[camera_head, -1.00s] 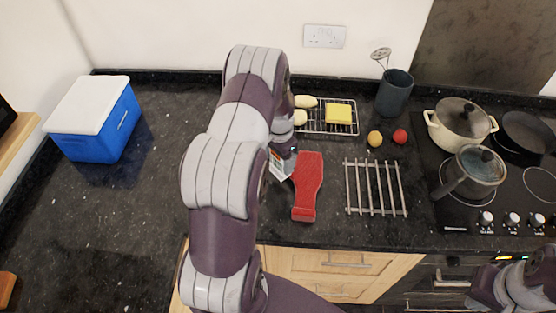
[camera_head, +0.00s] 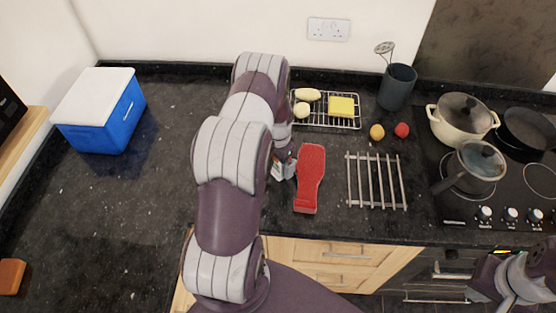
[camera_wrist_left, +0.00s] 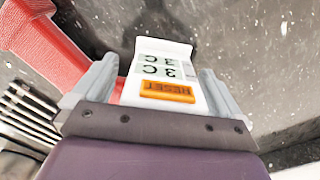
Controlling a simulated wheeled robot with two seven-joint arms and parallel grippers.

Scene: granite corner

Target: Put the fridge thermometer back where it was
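The fridge thermometer (camera_wrist_left: 163,72) is a white tag with two grey displays reading "3C" and an orange RESET button. In the wrist view it sits between both fingers of my left gripper (camera_wrist_left: 155,95), which is shut on it. In the head view the thermometer (camera_head: 277,170) shows small beside my left gripper (camera_head: 283,163), just left of the red textured spoon rest (camera_head: 310,180). The big left arm hides part of the counter there. My right arm is at the lower right; its fingers are not clear.
A blue cooler box with a white lid (camera_head: 101,115) stands on the left counter, with bare granite in front.

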